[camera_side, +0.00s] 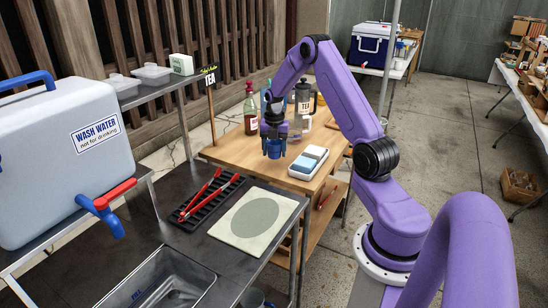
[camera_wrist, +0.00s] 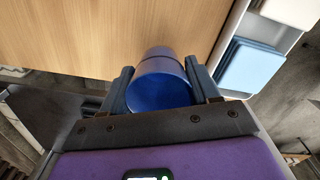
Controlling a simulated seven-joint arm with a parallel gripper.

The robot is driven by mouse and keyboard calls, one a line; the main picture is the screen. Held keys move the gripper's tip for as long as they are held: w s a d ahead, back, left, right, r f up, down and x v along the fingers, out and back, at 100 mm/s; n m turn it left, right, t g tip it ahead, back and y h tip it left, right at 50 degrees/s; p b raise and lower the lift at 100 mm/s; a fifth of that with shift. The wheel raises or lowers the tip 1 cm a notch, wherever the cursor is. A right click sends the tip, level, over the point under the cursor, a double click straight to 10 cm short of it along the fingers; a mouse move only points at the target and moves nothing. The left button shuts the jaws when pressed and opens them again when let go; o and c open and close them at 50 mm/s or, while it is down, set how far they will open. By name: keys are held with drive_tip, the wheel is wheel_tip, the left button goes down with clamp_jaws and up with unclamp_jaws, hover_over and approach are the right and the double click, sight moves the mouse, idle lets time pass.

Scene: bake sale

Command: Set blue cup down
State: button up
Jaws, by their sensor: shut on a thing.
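The blue cup (camera_side: 274,148) is held upright below my gripper (camera_side: 273,136) in the side view, over the near part of the wooden table (camera_side: 230,152). In the wrist view the blue cup (camera_wrist: 160,84) sits between the two fingers of my gripper (camera_wrist: 162,88), which are shut on it. Wood lies beyond the cup in that view. I cannot tell whether the cup's base touches the wood.
A white tray with blue and white blocks (camera_side: 308,162) lies right of the cup. A dark metal table with a grey mat (camera_side: 258,222) and a black rack (camera_side: 211,201) is nearer.

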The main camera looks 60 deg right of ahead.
sight(274, 157)
drive_tip(key=shift+w+d+f, duration=0.1)
drive_tip(key=shift+w+f, duration=0.05)
drive_tip(key=shift+f, duration=1.55)
drive_tip(key=shift+f, duration=0.1)
drive_tip(key=o, duration=1.1)
